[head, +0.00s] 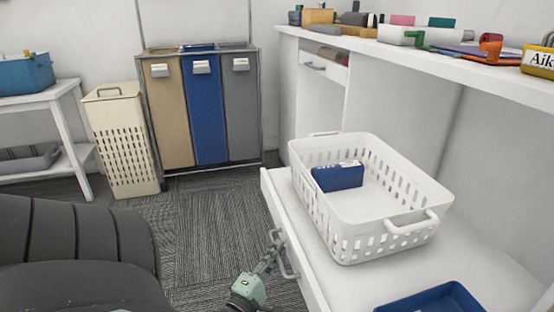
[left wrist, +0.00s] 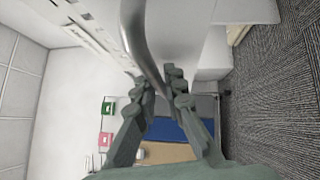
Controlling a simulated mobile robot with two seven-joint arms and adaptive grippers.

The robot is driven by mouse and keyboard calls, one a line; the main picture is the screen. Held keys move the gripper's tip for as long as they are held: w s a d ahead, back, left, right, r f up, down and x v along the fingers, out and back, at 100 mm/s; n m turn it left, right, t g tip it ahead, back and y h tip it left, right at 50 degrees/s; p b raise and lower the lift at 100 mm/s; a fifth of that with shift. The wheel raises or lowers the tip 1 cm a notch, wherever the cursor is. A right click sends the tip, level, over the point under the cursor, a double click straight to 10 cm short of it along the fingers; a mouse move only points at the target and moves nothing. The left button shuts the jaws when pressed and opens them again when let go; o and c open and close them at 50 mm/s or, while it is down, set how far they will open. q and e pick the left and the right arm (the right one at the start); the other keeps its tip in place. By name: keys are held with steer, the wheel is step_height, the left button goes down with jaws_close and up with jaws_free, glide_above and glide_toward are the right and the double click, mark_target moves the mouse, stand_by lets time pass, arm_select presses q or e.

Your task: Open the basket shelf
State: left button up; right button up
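The basket shelf (head: 283,205) is a white pull-out shelf standing out from under the white counter. A white slotted basket (head: 345,222) sits on it, with a dark blue box inside. A curved metal handle (head: 291,262) is on the shelf's front face. My left gripper (head: 276,244), greenish grey, is at this handle. In the left wrist view the handle (left wrist: 138,40) runs down between the fingertips of my left gripper (left wrist: 160,85), which are close together around it. The exact contact is partly hidden. My right gripper is not in view.
A blue tray (head: 432,298) lies at the near right. A dark chair (head: 75,250) stands at the left, with carpet between it and the shelf. A beige hamper (head: 124,140) and sorting bins (head: 203,110) stand at the back. Several items lie on the counter (head: 400,52).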

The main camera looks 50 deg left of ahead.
arm_select(q)
steer(key=o, duration=0.4)
steer(key=v, duration=1.2)
stand_by(0.3)
